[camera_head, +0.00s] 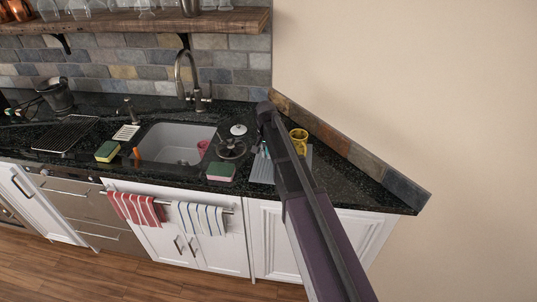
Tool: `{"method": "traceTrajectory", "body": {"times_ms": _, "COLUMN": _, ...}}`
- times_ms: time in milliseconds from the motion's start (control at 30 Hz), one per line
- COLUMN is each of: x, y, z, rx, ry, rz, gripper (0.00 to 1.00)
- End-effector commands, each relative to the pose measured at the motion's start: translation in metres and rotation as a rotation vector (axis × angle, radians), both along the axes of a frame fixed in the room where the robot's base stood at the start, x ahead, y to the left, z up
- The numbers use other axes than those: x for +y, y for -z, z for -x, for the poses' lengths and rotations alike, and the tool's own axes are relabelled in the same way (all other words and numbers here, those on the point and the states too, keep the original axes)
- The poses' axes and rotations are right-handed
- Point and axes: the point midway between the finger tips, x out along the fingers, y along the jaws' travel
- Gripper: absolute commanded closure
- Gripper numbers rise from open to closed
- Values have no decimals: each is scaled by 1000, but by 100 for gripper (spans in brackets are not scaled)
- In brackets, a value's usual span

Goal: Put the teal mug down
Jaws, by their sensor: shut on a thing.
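I cannot make out a teal mug anywhere in the head view. My dark arm rises from the bottom right to above the counter, and its far end is beside the sink. My gripper does not show; the arm may hide it and anything in it. The black stone counter (345,188) runs along the wall. A yellow mug (299,141) stands on it just right of my arm.
A grey drying mat (262,170) lies partly behind my arm, with small bluish items. Left of it are a dark pan lid (231,149), a sponge (221,171) and the sink (175,143). The counter's right end is clear. A shelf (140,20) overhangs the back.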

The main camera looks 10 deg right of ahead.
Motion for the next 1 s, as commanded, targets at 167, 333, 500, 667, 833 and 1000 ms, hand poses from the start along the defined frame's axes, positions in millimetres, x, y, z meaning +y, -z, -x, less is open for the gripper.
{"method": "traceTrajectory", "body": {"times_ms": 167, "x": 0, "y": 3, "z": 0, "rx": 0, "ry": 0, "rz": 0, "gripper": 83}}
{"method": "traceTrajectory", "body": {"times_ms": 333, "x": 0, "y": 3, "z": 0, "rx": 0, "ry": 0, "rz": 0, "gripper": 52}}
{"method": "traceTrajectory", "body": {"times_ms": 500, "x": 0, "y": 3, "z": 0, "rx": 0, "ry": 0, "rz": 0, "gripper": 52}}
{"method": "traceTrajectory", "body": {"times_ms": 667, "x": -1, "y": 2, "z": 0, "rx": 0, "ry": 1, "rz": 1, "gripper": 52}}
{"method": "traceTrajectory", "body": {"times_ms": 833, "x": -1, "y": -1, "z": 0, "rx": 0, "ry": 1, "rz": 1, "gripper": 52}}
{"method": "traceTrajectory", "body": {"times_ms": 1000, "x": 0, "y": -10, "z": 0, "rx": 0, "ry": 1, "rz": 1, "gripper": 52}}
